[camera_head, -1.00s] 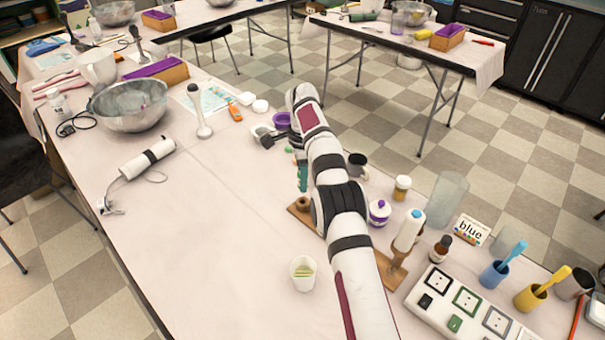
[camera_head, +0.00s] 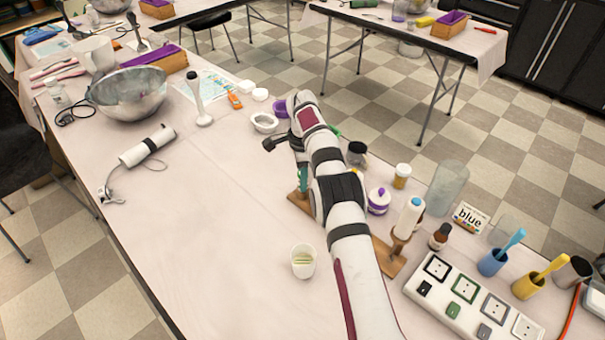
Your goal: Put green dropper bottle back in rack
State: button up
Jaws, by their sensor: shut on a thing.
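The green dropper bottle (camera_head: 303,179) is upright below my wrist, at the left end of the wooden rack (camera_head: 387,262). Its lower end meets the rack end in the picture; how deep it sits in a hole cannot be seen. My gripper (camera_head: 299,160) is shut on the bottle's upper part, pointing down, with its fingers mostly hidden by my own wrist. My arm covers the middle of the rack. A white bottle with a blue cap (camera_head: 410,216) stands at the rack's right end.
A white cup (camera_head: 303,261) stands in front of the rack. A purple-lidded jar (camera_head: 378,201), a brown bottle (camera_head: 440,237) and a clear cylinder (camera_head: 447,186) stand behind it or to its right. A socket-like white panel (camera_head: 470,300) lies front right.

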jog(key=o, duration=1.1)
jog(key=shift+c, duration=0.2)
jog(key=shift+r, duration=0.1)
jog(key=shift+r, duration=3.9)
jog(key=s+d+r+n, duration=0.4)
jog(key=s+r+n, duration=0.2)
jog(key=s+r, duration=0.85)
jog(key=s+f+n+y, duration=0.1)
jog(key=s+f+n, duration=0.1)
jog(key=s, duration=1.2)
jog(key=s+d+f+n, duration=0.1)
jog(key=s+f+n, duration=0.2)
jog(key=s, duration=1.2)
jog(key=shift+s+d+f+y, duration=0.3)
jog(key=shift+f+y, duration=0.1)
jog(key=shift+f, duration=0.2)
